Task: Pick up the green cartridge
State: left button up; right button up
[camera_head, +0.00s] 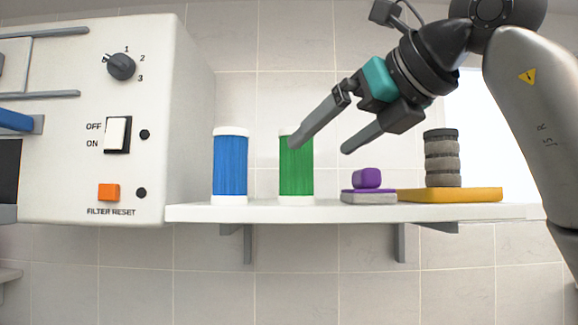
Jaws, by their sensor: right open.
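The green cartridge (296,175) stands upright on the white shelf (270,213), with white caps at top and bottom. My right gripper (319,147) comes in from the upper right, tilted down to the left, with its two fingers spread. The left finger's tip overlaps the cartridge's upper part in the picture. The other finger ends to the right of the cartridge. Nothing is between the fingers, and I cannot tell whether the tip touches the cartridge. My left gripper is out of view.
A blue cartridge (230,167) stands left of the green one. To the right are a purple item (366,178) on a grey block (368,197) and a dark stacked cylinder (442,160) on a yellow slab (480,195). A white control panel (70,160) flanks the shelf's left end.

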aim_at(308, 157)
jog(key=x, duration=0.3)
jog(key=shift+w+a+f+p, duration=0.2)
jog(key=shift+w+p, duration=0.05)
jog(key=shift+p, duration=0.05)
jog(key=x, duration=0.2)
jog(key=shift+w+a+f, duration=0.1)
jog(key=shift+w+a, duration=0.05)
jog(key=shift+w, duration=0.05)
jog(key=shift+w+a+f, duration=0.2)
jog(key=shift+w, duration=0.1)
jog(key=x, duration=0.2)
jog(key=f+p+x, duration=0.1)
jog(key=x, duration=0.1)
jog(key=shift+a+p, duration=0.1)
jog(key=shift+p, duration=0.2)
jog(key=shift+w+a+f, duration=0.15)
jog(key=shift+w, duration=0.05)
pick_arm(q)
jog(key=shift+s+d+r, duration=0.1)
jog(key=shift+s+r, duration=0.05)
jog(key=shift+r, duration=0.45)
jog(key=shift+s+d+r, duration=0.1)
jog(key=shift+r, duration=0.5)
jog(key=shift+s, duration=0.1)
